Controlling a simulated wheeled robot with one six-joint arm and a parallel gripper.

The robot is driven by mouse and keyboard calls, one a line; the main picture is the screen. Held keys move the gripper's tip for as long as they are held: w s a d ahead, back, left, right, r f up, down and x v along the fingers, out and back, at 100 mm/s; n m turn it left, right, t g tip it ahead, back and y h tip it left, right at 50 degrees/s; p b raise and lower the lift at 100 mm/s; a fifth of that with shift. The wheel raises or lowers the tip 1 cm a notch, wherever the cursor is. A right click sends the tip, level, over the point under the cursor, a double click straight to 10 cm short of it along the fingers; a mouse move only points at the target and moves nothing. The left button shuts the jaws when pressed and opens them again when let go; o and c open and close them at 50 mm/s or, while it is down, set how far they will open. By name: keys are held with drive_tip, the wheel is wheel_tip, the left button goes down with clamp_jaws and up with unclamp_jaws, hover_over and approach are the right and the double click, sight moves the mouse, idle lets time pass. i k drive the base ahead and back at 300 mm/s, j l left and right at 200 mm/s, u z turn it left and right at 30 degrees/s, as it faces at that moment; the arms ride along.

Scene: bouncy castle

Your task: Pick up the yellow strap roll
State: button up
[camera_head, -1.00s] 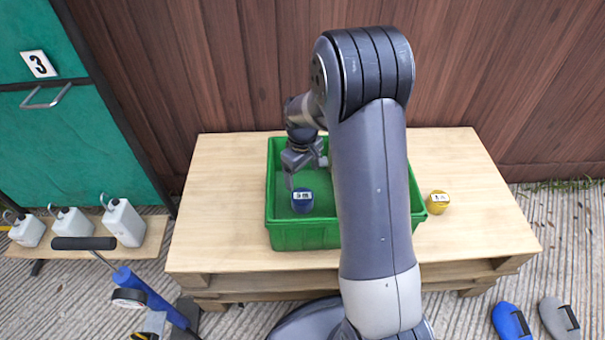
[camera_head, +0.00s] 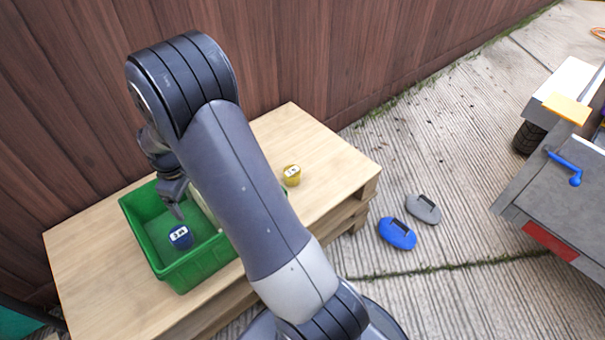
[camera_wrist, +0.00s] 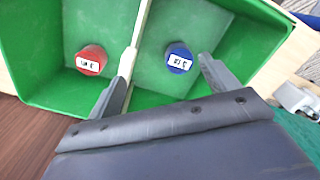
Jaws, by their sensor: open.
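The yellow strap roll (camera_head: 291,175) stands on the wooden pallet table, to the right of the green crate and of my arm in the head view. It has a white label on top. The wrist view does not show it. My gripper (camera_head: 178,203) is over the green crate, left of the yellow roll and well apart from it. In the wrist view my gripper (camera_wrist: 160,88) is open and empty, its fingers spread above the crate.
The green crate (camera_head: 165,275) holds a blue roll (camera_head: 181,236) and, across a pale divider (camera_wrist: 128,62), a red roll (camera_wrist: 91,60). The pallet table (camera_head: 90,255) has bare top around the crate. Blue (camera_head: 397,232) and grey (camera_head: 423,208) pads lie on the ground. A trailer (camera_head: 560,190) stands right.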

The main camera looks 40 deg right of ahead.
sight(292, 174)
drive_tip(key=i+z, duration=0.15)
drive_tip(key=z, duration=1.05)
